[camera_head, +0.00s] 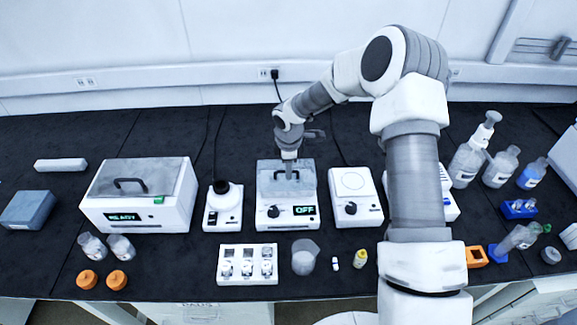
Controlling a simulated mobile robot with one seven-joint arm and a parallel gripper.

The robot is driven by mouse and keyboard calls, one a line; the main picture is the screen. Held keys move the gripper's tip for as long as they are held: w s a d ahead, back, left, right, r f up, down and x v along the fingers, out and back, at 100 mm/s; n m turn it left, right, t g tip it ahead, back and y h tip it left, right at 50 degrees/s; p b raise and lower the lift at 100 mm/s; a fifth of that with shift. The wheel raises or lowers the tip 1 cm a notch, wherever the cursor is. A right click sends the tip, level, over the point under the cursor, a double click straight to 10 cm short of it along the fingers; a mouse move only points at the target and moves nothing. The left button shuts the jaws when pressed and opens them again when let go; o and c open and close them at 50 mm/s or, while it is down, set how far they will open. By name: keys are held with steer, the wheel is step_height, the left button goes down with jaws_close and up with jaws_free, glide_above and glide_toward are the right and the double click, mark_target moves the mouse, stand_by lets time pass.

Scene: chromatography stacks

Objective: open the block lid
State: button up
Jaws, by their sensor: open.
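The block (267,222) is a white box in the middle of the bench with a dark knob and a display reading OFF. Its grey see-through lid (305,186) covers the top and appears down. A dark handle shows on the lid, partly hidden by my gripper. My gripper (289,176) is open and points down at the lid's handle from above. I cannot tell whether the fingers touch the handle. The fingertips are small in this view.
A larger lidded box (170,213) reading READY stands at left, a small mixer (222,207) between. A white plate device (352,184) stands close on the right. A vial rack (247,281) and a beaker (305,257) sit in front. The black bench behind is clear.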

jaws_close()
stand_by(1.4)
